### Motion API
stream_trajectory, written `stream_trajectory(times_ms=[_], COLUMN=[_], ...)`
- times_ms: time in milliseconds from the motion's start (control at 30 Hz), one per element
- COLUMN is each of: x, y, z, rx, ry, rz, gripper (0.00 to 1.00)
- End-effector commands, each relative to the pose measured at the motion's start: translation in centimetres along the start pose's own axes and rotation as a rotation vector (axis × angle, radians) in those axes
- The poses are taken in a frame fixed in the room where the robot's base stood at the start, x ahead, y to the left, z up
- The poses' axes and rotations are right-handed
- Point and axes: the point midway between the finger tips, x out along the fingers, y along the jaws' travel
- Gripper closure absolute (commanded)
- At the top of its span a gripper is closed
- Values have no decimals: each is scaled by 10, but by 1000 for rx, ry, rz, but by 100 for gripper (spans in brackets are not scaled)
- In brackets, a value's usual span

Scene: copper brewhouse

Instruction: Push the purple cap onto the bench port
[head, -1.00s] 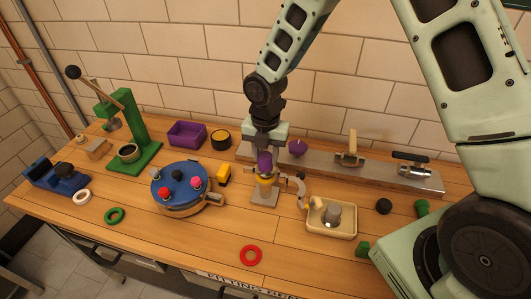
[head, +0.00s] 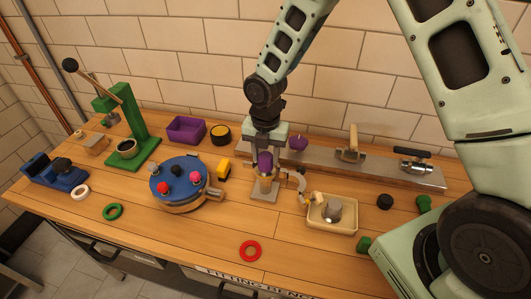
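My gripper (head: 265,150) points down near the middle of the bench, its fingers around the purple cap (head: 265,161). The cap sits upright at the top of a short tan upright port (head: 265,184) on a small grey metal plate. The cap is directly over the port. I cannot tell whether it is seated or just touching, because the fingers and the small view hide the joint. A second purple piece (head: 299,143) with a thin stem sits on the long steel rail behind.
A grey clamp-like part (head: 298,181) stands just right of the port, beside a cream tray (head: 331,219) holding a metal piece. A blue round fixture (head: 181,178) with coloured knobs and a yellow block (head: 224,172) are left. A red ring (head: 250,250) lies in front.

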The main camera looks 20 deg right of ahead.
Motion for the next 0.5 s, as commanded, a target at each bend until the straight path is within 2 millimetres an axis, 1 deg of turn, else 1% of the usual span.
stream_trajectory(times_ms=[33, 67, 333, 500], x=[-1, -1, -1, -11], y=[0, 0, 0, 0], z=[0, 0, 0, 0], rx=[0, 0, 0, 0], ry=[-1, -1, 0, -1], rz=[1, 1, 0, 1], gripper=[44, 38, 38, 38])
